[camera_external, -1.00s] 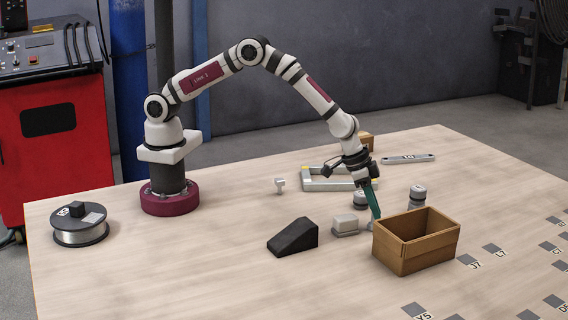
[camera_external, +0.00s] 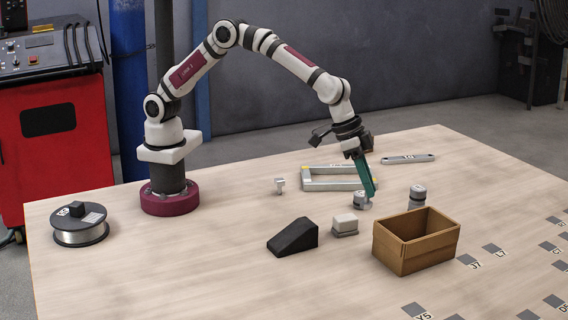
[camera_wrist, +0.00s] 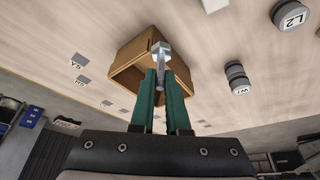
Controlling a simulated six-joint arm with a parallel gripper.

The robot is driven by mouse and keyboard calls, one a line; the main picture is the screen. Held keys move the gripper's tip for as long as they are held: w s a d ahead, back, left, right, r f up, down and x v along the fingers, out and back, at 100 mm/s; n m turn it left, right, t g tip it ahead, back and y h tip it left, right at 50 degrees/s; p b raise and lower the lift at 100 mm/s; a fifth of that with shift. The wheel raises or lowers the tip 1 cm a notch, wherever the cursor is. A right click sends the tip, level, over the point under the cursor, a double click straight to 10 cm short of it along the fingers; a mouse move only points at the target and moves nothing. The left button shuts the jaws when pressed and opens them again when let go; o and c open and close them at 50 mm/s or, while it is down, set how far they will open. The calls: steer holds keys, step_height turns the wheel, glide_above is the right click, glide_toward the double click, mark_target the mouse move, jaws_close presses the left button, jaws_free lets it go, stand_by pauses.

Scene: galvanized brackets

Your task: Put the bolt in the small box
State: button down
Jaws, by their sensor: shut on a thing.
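The small box (camera_external: 402,256) is an open brown cardboard box at the right of the table in the external view. It also shows behind my fingers in the wrist view (camera_wrist: 128,52). My gripper (camera_external: 371,194), with green fingers, is up and to the left of the box in the external view, pointing down at a tilt. In the wrist view my gripper (camera_wrist: 161,74) is shut on the grey metal bolt (camera_wrist: 160,60), whose head sticks out beyond the fingertips. The bolt is hard to make out in the external view.
Grey cylinders stand under my gripper (camera_external: 359,201) and behind the box (camera_external: 417,196). A block on a base (camera_external: 345,224), a black wedge (camera_external: 293,237), a grey frame (camera_external: 318,184), a wrench (camera_external: 408,158) and a wire spool (camera_external: 80,224) lie around. The front table is clear.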

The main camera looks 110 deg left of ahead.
mark_target(400, 229)
steer(key=w+m+g+h, duration=0.1)
steer(key=w+m+h, duration=0.2)
steer(key=w+m, duration=0.5)
steer(key=f, duration=1)
steer(key=shift+w+d+f, duration=0.15)
steer(key=shift+d+f, duration=0.05)
steer(key=shift+f, duration=0.05)
steer(key=c, duration=0.9)
jaws_free()
steer(key=shift+f, duration=0.1)
